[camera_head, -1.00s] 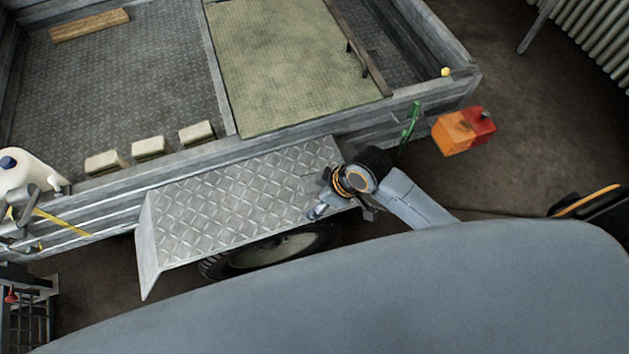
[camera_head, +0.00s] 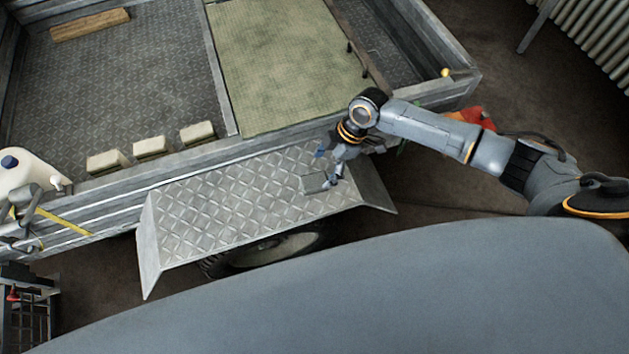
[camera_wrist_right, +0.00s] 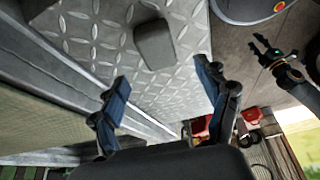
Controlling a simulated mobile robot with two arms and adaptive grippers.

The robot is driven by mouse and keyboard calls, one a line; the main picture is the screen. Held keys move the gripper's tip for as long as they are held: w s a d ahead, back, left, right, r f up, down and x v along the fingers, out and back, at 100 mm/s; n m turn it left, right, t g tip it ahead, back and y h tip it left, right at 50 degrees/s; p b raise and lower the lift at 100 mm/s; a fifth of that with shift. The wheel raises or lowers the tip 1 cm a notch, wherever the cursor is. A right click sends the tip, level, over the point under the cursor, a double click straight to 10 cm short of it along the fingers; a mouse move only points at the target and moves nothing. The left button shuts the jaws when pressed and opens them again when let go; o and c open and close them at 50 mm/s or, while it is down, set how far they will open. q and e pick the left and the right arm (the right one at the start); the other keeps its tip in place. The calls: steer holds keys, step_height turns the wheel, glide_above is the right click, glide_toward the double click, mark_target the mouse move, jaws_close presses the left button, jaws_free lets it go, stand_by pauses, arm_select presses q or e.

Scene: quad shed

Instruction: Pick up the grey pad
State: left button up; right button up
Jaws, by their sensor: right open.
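The grey pad (camera_head: 315,183) is a small dark grey block with rounded corners. It lies on the tread-plate fender (camera_head: 230,200), near the fender's right end. In the right wrist view the pad (camera_wrist_right: 155,44) shows whole, beyond the fingertips and between their lines. My right gripper (camera_head: 326,168) is open and empty, just above and beside the pad, apart from it. Its two blue-tipped fingers (camera_wrist_right: 162,76) are spread wide in the wrist view. A dark two-pronged shape (camera_wrist_right: 265,52) shows at the right there; I cannot tell whether it is my left gripper.
The trailer's side wall (camera_head: 180,160) runs along the fender. Behind it are several pale blocks (camera_head: 150,147) and a greenish mat (camera_head: 280,70). A white canister (camera_head: 28,175) stands at the left. A red box (camera_head: 478,116) is partly behind my arm. The fender's left part is clear.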

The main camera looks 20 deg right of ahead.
mark_target(315, 180)
steer(key=x, duration=0.7)
steer(key=shift+w+f+p, duration=0.15)
steer(key=shift+f+p, duration=0.2)
steer(key=shift+p, duration=0.05)
steer(key=c, duration=1)
